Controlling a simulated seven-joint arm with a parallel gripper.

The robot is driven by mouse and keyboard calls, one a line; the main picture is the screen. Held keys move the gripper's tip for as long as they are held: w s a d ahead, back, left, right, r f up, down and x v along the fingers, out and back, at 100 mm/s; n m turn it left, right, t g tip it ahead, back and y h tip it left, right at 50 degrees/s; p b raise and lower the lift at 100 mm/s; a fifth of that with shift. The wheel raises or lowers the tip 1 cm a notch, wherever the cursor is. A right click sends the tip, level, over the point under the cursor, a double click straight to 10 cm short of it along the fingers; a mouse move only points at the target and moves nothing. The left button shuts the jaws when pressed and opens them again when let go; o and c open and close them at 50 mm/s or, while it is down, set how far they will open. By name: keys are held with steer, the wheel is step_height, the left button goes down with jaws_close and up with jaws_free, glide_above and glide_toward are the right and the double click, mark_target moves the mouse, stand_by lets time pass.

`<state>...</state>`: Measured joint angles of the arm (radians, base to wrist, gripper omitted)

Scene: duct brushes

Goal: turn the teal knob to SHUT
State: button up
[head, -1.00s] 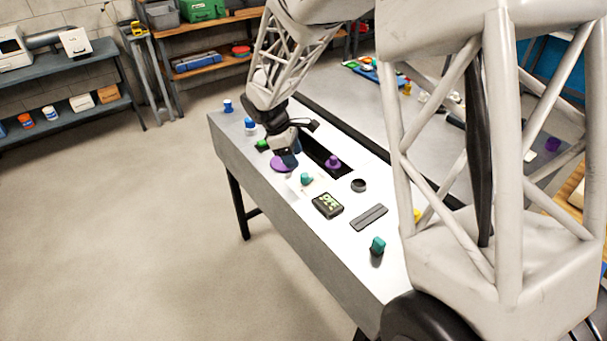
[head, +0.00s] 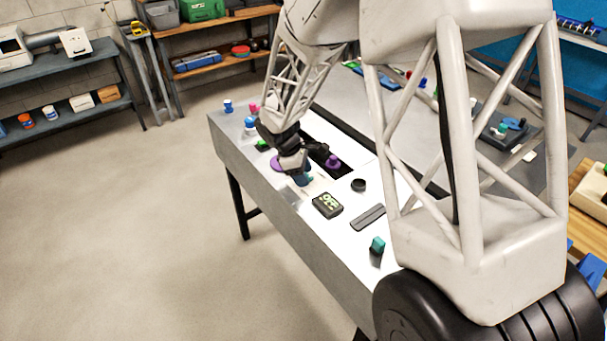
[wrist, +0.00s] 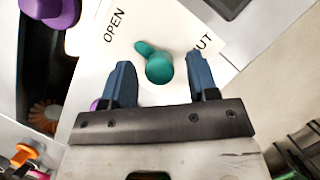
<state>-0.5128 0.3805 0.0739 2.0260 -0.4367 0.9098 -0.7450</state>
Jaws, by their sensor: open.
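In the wrist view the teal knob (wrist: 159,68) sits on a white plate (wrist: 180,28) printed OPEN on the left and, partly hidden by a finger, "UT" on the right. The knob's pointer tab points up and left, toward the OPEN side. My gripper (wrist: 160,80) is open, with its two blue fingers on either side of the knob and apart from it. In the head view my gripper (head: 302,178) is over the knob's place on the bench and hides most of the knob.
A purple knob (head: 332,161) stands by a dark slot, and a purple disc (head: 277,163) lies left of my gripper.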

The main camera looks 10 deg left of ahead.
steer(key=shift+d+f, duration=0.1)
steer(key=shift+f, duration=0.1)
steer(key=c, duration=0.9)
